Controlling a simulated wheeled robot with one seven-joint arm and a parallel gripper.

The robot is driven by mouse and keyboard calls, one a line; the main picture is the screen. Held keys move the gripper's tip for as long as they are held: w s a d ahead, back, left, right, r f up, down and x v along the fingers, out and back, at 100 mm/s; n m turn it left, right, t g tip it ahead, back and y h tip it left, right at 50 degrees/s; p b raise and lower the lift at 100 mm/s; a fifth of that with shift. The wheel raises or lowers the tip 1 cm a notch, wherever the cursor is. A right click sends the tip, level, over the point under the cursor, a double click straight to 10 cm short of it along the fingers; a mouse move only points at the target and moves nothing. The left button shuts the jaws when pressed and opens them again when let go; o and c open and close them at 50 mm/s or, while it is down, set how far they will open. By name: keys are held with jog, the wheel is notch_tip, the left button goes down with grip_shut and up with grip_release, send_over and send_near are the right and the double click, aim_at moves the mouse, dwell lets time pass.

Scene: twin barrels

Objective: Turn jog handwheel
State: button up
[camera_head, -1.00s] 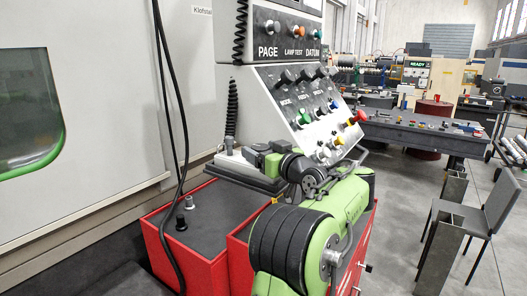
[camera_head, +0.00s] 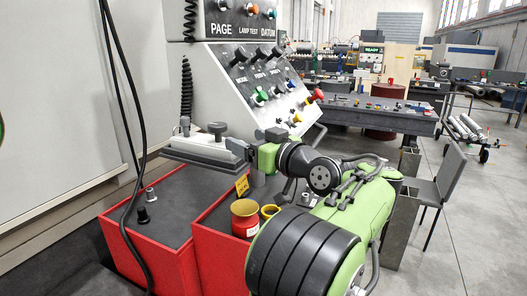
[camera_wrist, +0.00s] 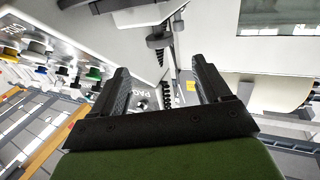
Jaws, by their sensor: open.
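A dark round knob (camera_head: 217,127), which looks like the jog handwheel, stands on a pale low housing (camera_head: 193,149) in front of the control panel. A smaller grey post (camera_head: 185,124) stands at its left. My gripper (camera_head: 234,147) is just right of and below the knob, pointing left across the housing; I cannot tell whether it touches. In the wrist view my gripper (camera_wrist: 162,80) is open, its two dark fingers apart with nothing held between them.
The sloped control panel (camera_head: 236,68) with coloured knobs rises behind. Black cables (camera_head: 136,120) hang at left. A chair (camera_head: 445,182) stands right.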

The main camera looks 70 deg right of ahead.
jog(key=v, duration=0.4)
jog(key=shift+s+a, duration=0.1)
jog(key=shift+s, duration=0.05)
dwell(0.7)
